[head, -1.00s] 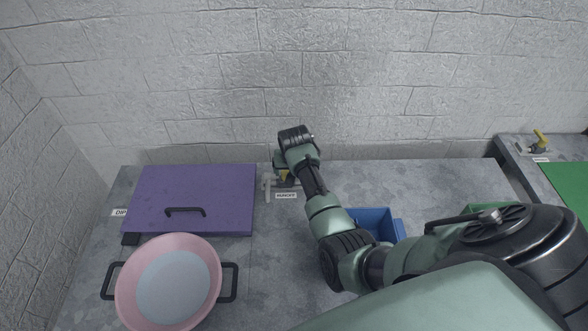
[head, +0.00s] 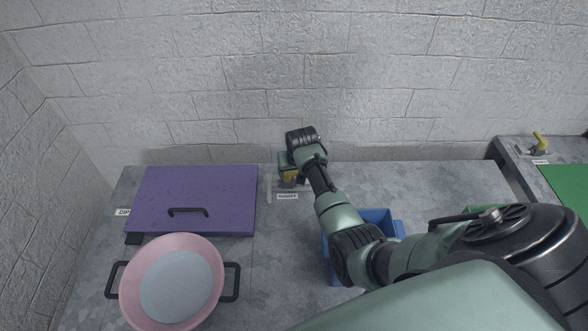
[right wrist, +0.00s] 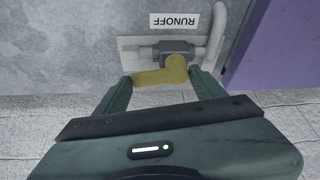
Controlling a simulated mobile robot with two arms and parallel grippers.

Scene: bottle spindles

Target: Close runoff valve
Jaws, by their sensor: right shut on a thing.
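The runoff valve has a yellow handle (right wrist: 165,74) on a dark grey valve body (right wrist: 175,48), joined to a light pipe (right wrist: 214,38). A RUNOFF label (right wrist: 174,20) is beside it, upside down in the right wrist view; the label also shows in the head view (head: 288,196). My right gripper (right wrist: 163,80) has a finger on either side of the yellow handle and is shut on it. In the head view my right gripper (head: 289,172) reaches down at the valve near the wall, and my wrist hides part of the valve. My left gripper is not in view.
A purple lid (head: 195,190) with a black handle lies left of the valve. A pink pan (head: 215,265) is in front of it. A blue bin (head: 376,218) is partly hidden under my right arm. Another yellow-handled valve (head: 540,138) is at the far right.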

